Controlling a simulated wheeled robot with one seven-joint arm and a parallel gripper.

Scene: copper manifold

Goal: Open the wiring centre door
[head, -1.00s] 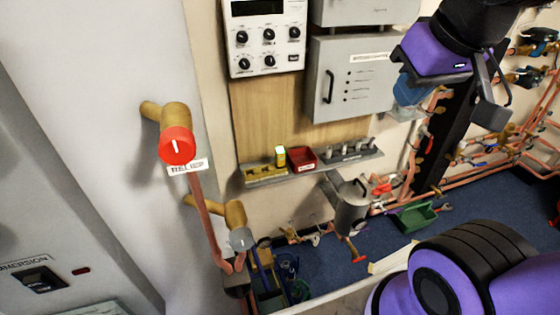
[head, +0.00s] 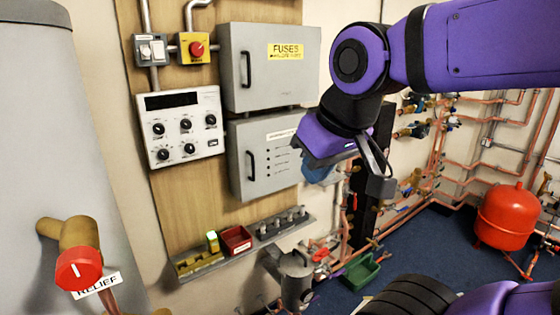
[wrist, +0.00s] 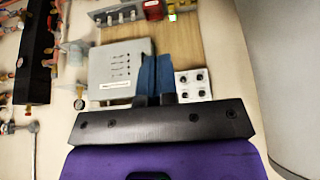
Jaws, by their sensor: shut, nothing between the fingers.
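The wiring centre (head: 270,160) is a grey wall box under the fuse box in the head view, with a white label at its top. Its door looks shut. Its dark upright handle (head: 251,165) is near the door's left edge. My gripper (head: 317,174) is in front of the box's right side, apart from the handle. Its blue fingers are together and empty. In the wrist view the wiring centre (wrist: 118,74) appears upside down, behind and left of my gripper (wrist: 156,58). The fingers cover the box's right edge there, and the handle cannot be seen.
The fuse box (head: 268,65) is just above. A white control panel (head: 180,125) is to the left. A shelf (head: 230,255) with a red bin (head: 235,240) juts out below. A cylinder with a red relief knob (head: 79,269) stands at left. Copper pipes run at right.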

